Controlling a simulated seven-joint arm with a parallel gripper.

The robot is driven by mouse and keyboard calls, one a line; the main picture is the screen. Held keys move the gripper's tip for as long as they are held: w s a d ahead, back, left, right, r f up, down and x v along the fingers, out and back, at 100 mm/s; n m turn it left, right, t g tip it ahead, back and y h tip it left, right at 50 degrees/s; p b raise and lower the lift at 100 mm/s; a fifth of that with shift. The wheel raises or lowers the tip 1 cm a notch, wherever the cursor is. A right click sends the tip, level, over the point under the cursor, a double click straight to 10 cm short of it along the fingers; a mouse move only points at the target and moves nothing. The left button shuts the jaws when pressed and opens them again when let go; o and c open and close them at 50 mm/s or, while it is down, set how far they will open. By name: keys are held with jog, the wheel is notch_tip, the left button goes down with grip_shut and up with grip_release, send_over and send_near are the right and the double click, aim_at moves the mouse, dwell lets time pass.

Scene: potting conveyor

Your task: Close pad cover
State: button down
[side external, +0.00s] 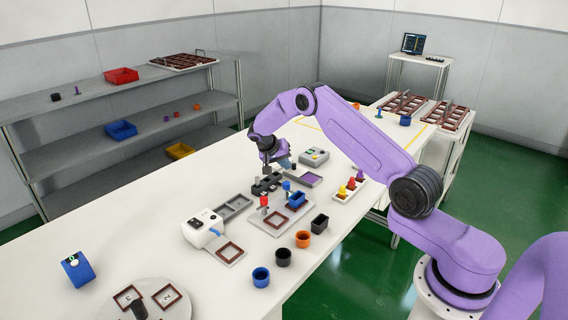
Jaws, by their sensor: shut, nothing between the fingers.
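A shallow grey case with a purple pad (306,179) lies on the white table, just right of my gripper. The purple surface shows, so the pad is uncovered. A small blue-grey piece (286,162) stands at its back left; I cannot tell if it is the cover. My gripper (266,171) points down, shut and empty, above or just behind a black block with slots (266,184). I cannot tell whether the fingertips touch the block.
A grey tray (235,207), a plate with red and blue-handled tools (281,218), a white device (203,229) and several cups (302,239) stand nearby. A grey box with a display (314,156) is behind the pad. The table's left part is mostly clear.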

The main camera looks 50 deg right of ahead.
jog(key=shift+s, duration=3.15)
